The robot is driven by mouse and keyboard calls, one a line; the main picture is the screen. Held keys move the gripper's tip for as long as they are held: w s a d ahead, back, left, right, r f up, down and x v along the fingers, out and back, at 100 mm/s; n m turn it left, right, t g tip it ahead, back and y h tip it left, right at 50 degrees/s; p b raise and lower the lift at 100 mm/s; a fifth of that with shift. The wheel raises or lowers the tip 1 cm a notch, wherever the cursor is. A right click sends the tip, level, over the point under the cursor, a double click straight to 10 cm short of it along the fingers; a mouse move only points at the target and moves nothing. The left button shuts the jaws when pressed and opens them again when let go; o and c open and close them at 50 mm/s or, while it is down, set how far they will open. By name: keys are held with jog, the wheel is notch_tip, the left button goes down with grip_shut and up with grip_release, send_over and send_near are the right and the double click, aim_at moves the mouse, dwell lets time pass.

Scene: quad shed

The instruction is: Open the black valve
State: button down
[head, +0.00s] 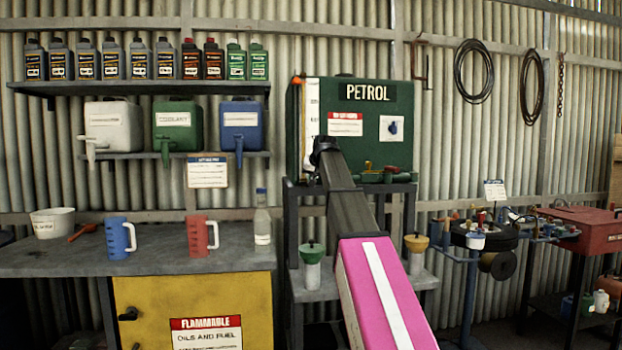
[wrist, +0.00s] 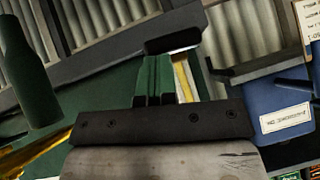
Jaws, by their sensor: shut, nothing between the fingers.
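The green petrol tank (head: 370,105) stands on a dark stand in the head view. My gripper (head: 323,148) is at the tank's lower left front, with my arm reaching up to it from below. In the wrist view my gripper (wrist: 158,62) is shut and empty. A black bar-like piece (wrist: 173,41) shows just beyond the fingertips. I cannot tell for sure whether it is the black valve's handle, or whether the fingers touch it. In the head view my gripper and arm cover that spot, so no black valve shows clearly there.
Funnels (head: 313,254) stand on the lower shelf beside my arm. A workbench (head: 170,262) is at left.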

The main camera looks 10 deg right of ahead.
jog(key=y, duration=0.1)
jog(key=d+f+m+y, duration=0.1)
jog(key=shift+f+m+y, duration=0.15)
jog(key=shift+m+y, duration=0.15)
jog(key=shift+y, duration=0.1)
jog(key=shift+d+f, duration=0.25)
jog(key=shift+f, duration=0.25)
dwell(0.4)
jog(key=shift+a, duration=0.1)
dwell(0.4)
jog(key=shift+a+r, duration=0.4)
jog(key=shift+a, duration=0.25)
jog(key=v, duration=1.1)
jog(key=shift+s+d+f+t, duration=0.2)
jog(key=shift+d+t, duration=0.1)
